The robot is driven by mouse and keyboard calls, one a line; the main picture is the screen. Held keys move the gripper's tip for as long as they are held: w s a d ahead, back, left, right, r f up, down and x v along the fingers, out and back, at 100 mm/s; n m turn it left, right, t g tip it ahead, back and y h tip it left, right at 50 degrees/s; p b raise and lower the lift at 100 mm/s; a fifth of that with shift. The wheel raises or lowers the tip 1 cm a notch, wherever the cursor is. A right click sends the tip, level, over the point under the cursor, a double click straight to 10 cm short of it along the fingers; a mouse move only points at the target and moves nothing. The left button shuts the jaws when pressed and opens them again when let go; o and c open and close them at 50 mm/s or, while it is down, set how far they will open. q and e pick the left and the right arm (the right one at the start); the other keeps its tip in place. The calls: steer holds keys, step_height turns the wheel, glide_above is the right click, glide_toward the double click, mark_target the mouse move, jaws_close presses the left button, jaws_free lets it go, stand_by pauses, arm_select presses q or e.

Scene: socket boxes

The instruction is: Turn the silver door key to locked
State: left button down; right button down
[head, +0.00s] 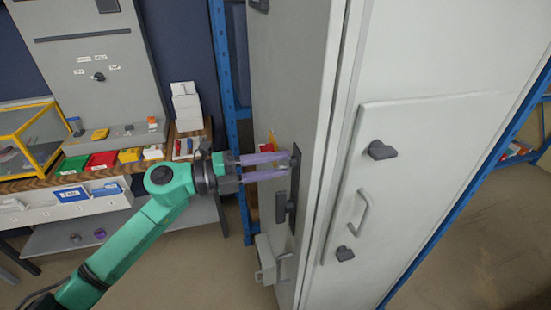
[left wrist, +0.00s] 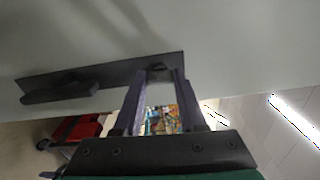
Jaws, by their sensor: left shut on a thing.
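My left gripper (head: 285,166) reaches in from the left with its two purple fingers against the dark lock plate (head: 294,188) on the grey door (head: 292,80). The fingers are shut on the silver key, which is mostly hidden between the tips. In the left wrist view the fingertips (left wrist: 160,75) straddle a small dark piece at the end of the plate (left wrist: 120,75). The key's turn angle cannot be told. A dark lever handle (head: 281,207) sits on the same plate below the key. My right gripper is not in view.
A large pale cabinet front (head: 440,190) with dark knobs and a pull handle (head: 359,212) stands right of the door. A blue rack post (head: 225,70) stands behind my gripper. A wooden bench (head: 50,183) with coloured bins is at the left. Floor below my arm is clear.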

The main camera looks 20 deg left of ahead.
arm_select(q)
steer(key=shift+n, duration=0.4)
steer(key=shift+c, duration=2.4)
jaws_free()
steer(key=shift+a, duration=0.15)
steer(key=b+v, duration=0.6)
steer(key=v, duration=0.8)
steer(key=shift+s+a, duration=0.15)
steer(key=shift+a, duration=0.05)
